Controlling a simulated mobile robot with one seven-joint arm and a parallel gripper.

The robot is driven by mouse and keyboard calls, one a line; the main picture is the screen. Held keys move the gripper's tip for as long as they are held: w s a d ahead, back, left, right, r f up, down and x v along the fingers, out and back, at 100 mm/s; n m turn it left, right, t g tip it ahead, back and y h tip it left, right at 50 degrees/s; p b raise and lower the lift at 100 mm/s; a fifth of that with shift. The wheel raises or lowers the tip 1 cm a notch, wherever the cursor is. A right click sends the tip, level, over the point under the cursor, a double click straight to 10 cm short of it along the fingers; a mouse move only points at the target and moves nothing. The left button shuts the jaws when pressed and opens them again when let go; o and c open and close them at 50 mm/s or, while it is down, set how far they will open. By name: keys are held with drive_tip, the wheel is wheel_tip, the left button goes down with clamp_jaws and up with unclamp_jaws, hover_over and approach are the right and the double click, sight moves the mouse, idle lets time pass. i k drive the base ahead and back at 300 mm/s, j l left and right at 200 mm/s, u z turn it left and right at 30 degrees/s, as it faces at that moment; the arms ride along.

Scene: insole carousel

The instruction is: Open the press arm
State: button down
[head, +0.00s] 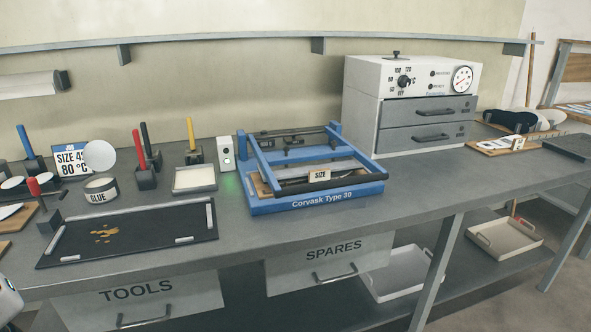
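The blue press (322,204), lettered "Corvask Type 30", stands on the grey bench at the middle. Its press arm is a blue frame with two side bars (262,165) and a black handle bar (340,181) across the front. The arm lies low over the base, so it looks closed. A small "SIZE" tag (319,175) shows at the front, in front of a pale flat part under the frame. The frame hides much of what lies inside. My gripper is not in view; only a white piece, perhaps of my arm, shows at the lower left edge.
A white oven (363,120) with two grey drawers stands behind right of the press. A small white box (226,154) with a green light is close left. A black tray (130,235), glue tin (101,189) and upright tools lie farther left. Bench front is clear.

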sight(346, 149)
drive_tip(key=i+j+z, duration=0.6)
drive_tip(key=i+j, duration=0.2)
